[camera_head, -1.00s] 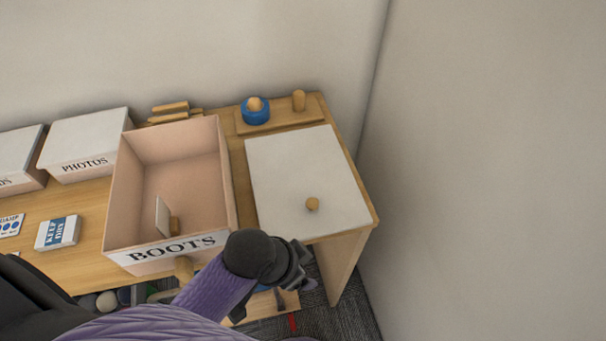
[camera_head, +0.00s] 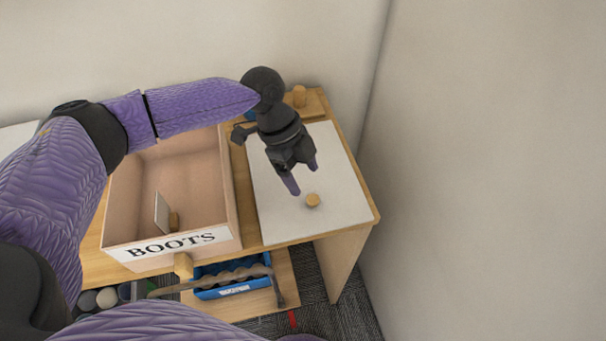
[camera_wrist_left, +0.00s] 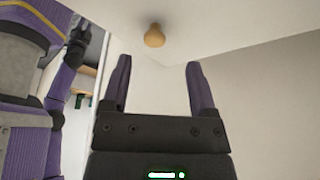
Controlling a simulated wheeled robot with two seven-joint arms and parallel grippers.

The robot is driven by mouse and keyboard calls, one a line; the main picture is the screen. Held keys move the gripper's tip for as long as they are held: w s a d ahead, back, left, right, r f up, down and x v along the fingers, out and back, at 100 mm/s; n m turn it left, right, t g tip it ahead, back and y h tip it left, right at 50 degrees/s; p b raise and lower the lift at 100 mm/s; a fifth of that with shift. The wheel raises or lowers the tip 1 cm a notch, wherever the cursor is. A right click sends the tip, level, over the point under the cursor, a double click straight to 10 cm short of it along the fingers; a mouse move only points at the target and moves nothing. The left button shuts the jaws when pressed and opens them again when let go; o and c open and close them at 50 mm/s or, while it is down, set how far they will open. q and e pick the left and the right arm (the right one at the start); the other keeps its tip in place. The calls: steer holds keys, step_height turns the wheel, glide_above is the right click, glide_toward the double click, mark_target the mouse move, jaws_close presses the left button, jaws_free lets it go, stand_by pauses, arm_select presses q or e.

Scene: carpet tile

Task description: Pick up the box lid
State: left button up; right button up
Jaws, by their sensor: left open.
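The box lid (camera_head: 340,218) is a flat white panel lying on the right end of the wooden table, right of the open box. It has a small round wooden knob (camera_head: 313,200) near its front. My left gripper (camera_head: 304,178) is over the lid, just behind the knob, open and empty with its two purple fingers pointing toward it. In the left wrist view the knob (camera_wrist_left: 154,36) shows beyond the open fingertips (camera_wrist_left: 158,66), apart from them.
An open box (camera_head: 238,205) labelled BOOTS stands left of the lid, with a small white card-like piece inside. A blue tray (camera_head: 232,290) sits on a lower shelf. A wall rises at the right.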

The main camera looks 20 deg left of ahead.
mark_target(311, 197)
arm_select(q)
steer(key=x, duration=0.5)
steer(key=shift+s+f+b, duration=0.15)
steer(key=shift+s+b, duration=0.2)
jaws_close()
